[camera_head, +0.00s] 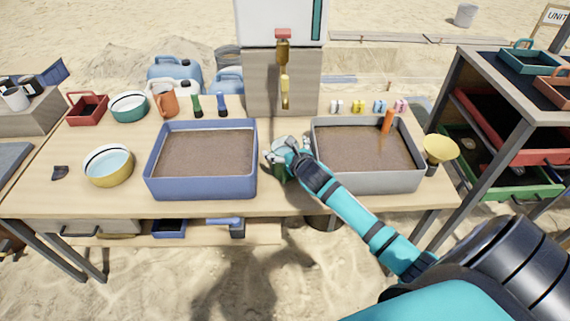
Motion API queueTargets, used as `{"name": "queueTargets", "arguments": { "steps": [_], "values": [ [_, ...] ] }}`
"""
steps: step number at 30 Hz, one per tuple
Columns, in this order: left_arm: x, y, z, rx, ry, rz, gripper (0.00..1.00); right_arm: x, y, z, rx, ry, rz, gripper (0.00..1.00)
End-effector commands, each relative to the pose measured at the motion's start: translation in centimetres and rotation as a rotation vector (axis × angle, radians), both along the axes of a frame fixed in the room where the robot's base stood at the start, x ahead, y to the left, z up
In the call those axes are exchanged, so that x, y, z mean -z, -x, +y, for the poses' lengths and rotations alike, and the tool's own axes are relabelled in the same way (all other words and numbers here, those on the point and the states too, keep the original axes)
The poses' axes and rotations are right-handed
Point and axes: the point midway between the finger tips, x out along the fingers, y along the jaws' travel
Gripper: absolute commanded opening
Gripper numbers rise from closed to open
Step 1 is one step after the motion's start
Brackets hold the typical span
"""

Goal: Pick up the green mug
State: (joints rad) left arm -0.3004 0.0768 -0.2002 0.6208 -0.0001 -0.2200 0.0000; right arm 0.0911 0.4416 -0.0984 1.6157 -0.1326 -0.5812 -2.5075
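My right gripper (276,158) is over the table in the gap between the blue bin and the grey bin. Its arm comes in from the lower right. A small patch of a green thing, which looks like the green mug (281,174), shows just below the gripper. The gripper hides most of it. I cannot tell whether the fingers touch it or are closed around it. My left gripper is not in view.
The blue bin (151,176) and the grey bin (372,182) hold soil. A yellow funnel-shaped thing (440,149) stands right. A tap (284,91) hangs behind the gap.

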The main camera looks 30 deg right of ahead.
Motion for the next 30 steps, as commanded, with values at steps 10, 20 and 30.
{"name": "queueTargets", "arguments": {
  "steps": [10, 20, 30],
  "values": [
    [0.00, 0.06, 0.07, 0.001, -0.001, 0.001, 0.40, -0.01, 0.02, -0.01, 0.000, 0.000, 0.000, 0.78],
    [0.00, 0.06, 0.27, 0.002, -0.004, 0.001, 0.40, 0.01, 0.04, 0.00, 0.000, 0.000, 0.001, 0.35],
    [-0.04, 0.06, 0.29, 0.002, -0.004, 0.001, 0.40, -0.39, -0.04, -0.02, -0.001, 0.001, -0.004, 0.28]
  ]
}}
